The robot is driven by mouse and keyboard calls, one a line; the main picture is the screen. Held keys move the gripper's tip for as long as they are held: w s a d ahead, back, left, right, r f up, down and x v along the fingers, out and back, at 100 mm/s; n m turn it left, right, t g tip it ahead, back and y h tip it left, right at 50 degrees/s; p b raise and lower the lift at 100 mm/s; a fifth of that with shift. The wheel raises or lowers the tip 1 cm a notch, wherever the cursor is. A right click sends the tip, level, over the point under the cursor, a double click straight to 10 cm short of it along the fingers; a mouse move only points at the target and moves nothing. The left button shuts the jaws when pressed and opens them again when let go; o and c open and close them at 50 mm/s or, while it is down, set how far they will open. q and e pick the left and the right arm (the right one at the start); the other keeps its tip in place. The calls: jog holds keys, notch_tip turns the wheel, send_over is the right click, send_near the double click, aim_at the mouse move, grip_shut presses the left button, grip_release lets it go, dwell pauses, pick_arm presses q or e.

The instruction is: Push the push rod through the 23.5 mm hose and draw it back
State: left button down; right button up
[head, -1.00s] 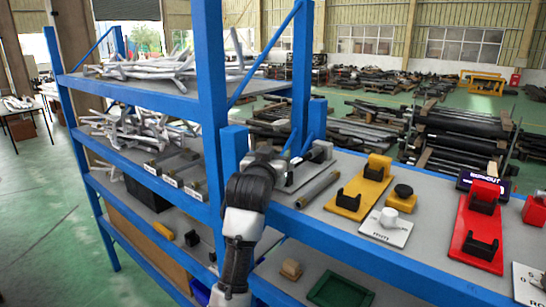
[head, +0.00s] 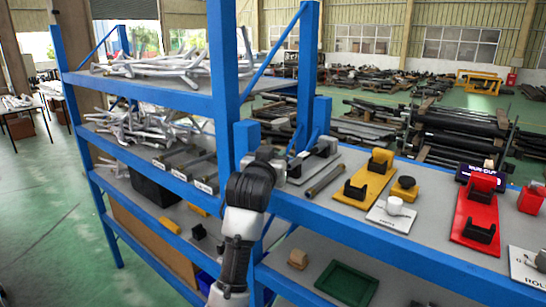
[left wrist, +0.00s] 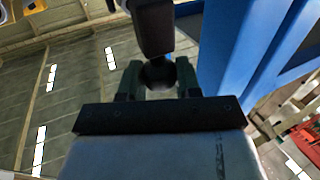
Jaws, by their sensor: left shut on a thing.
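My left gripper (head: 268,155) is at the blue post, over the left end of the workbench shelf. In the left wrist view its two dark fingers (left wrist: 158,82) are shut on a dark rounded thing (left wrist: 158,73). A thick dark cylinder (left wrist: 154,28) shows just beyond it; I cannot tell whether they are one piece or whether this is the push rod. A grey tube (head: 325,180), perhaps the hose, lies on the shelf right of the gripper. A grey clamp-like fixture (head: 322,148) stands behind it. My right gripper is not in view.
Blue posts (head: 225,90) stand close to my left arm. Right along the shelf are a yellow stand (head: 367,186), a white plate (head: 391,212) and a red stand (head: 474,215). Labelled dark bars (head: 185,163) lie on the left bay. A green tray (head: 346,284) sits below.

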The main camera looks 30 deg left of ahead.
pick_arm(q)
jog(key=shift+a, duration=0.1)
jog(key=c, duration=1.2)
grip_release()
jog(key=shift+w, duration=0.15)
jog(key=o, duration=0.4)
jog(key=shift+r, duration=0.1)
jog(key=shift+a, duration=0.15)
jog(key=shift+s, duration=0.25)
jog(key=b+v, duration=0.4)
jog(key=v, duration=0.6)
jog(key=shift+s+d, duration=0.2)
jog(key=shift+s, duration=0.05)
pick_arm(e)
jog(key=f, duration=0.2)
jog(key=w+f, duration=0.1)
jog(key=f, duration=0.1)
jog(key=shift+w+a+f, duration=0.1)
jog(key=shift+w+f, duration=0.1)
